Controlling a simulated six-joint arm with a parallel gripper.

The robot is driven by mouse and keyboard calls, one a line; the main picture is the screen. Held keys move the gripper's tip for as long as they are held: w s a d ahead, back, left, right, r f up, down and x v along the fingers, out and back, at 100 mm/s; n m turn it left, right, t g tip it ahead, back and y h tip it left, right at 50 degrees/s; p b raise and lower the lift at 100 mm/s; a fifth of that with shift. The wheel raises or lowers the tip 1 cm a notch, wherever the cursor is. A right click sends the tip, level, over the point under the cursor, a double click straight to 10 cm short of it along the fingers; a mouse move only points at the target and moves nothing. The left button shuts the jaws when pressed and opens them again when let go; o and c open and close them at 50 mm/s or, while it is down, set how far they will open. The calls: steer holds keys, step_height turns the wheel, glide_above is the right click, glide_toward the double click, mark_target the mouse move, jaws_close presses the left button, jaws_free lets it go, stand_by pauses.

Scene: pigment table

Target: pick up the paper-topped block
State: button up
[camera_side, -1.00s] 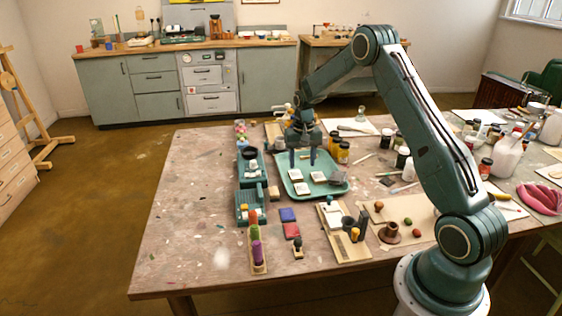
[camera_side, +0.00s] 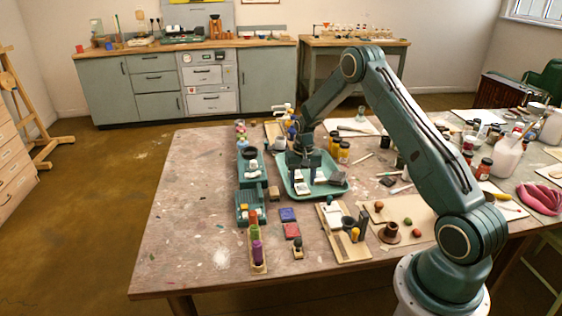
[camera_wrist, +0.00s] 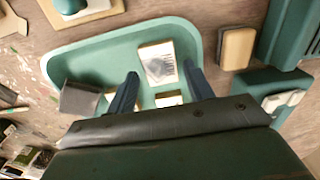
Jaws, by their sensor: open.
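The paper-topped block (camera_wrist: 157,63), pale with a grey printed sheet on top, lies in the green tray (camera_wrist: 90,48). It shows in the side view as a small whitish block (camera_side: 301,188) near the tray's front. My gripper (camera_wrist: 161,72) is open and low over the tray, one finger to each side of this block's near end in the wrist view. I cannot tell whether the fingers touch it. Another pale block (camera_wrist: 168,100) lies close by, partly hidden by my gripper. A third pale block (camera_wrist: 108,95) is partly behind the left finger.
A dark grey block (camera_wrist: 80,98) lies at the tray's left in the wrist view. A tan-topped block (camera_wrist: 237,48) sits outside the tray, beside teal boxes (camera_side: 247,208). Yellow-labelled jars (camera_side: 343,153) stand behind the tray. The table's front left is mostly clear.

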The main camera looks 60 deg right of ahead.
mark_target(302, 188)
steer(key=shift+f, duration=1.25)
steer(key=c, duration=0.7)
steer(key=shift+c, duration=0.2)
steer(key=shift+r, duration=0.15)
step_height(302, 188, up, 20)
